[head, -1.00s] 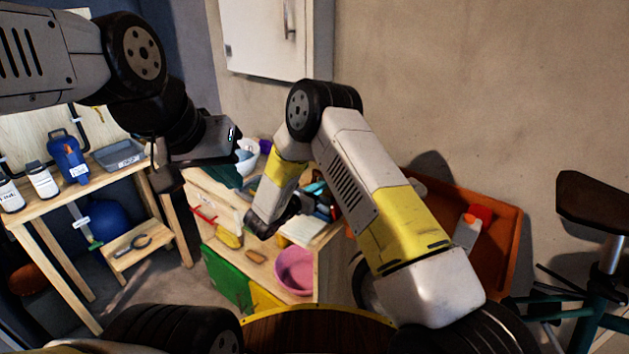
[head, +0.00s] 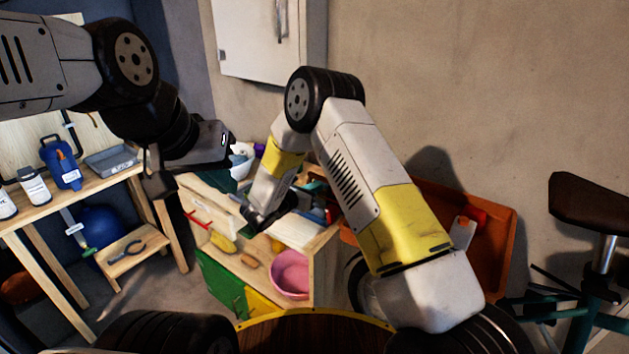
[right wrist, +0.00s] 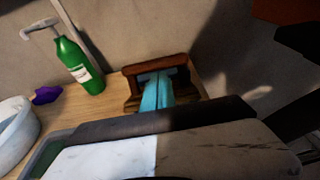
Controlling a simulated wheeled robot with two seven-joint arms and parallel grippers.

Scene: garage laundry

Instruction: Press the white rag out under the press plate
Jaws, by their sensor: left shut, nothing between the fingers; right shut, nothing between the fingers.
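I cannot make out the white rag or a press plate for certain. In the right wrist view, a wooden frame (right wrist: 132,79) with a dark bar stands at the back of the bench, with light-blue material (right wrist: 158,92) in front of it. A pale patch (right wrist: 105,158) fills the lower left there; I cannot tell whether it is cloth or my gripper housing. In the head view my right gripper (head: 256,218) is shut and empty, over the front of the cluttered wooden cabinet. My left gripper (head: 208,148) is shut and empty, higher and left of it.
A pale bowl (right wrist: 14,138), a purple item (right wrist: 46,95) and a green pump bottle (right wrist: 79,64) stand on the bench. A pink basin (head: 290,273) sits on the cabinet's lower shelf. A side table (head: 98,185) with bottles is left; an orange bin (head: 499,250) is right.

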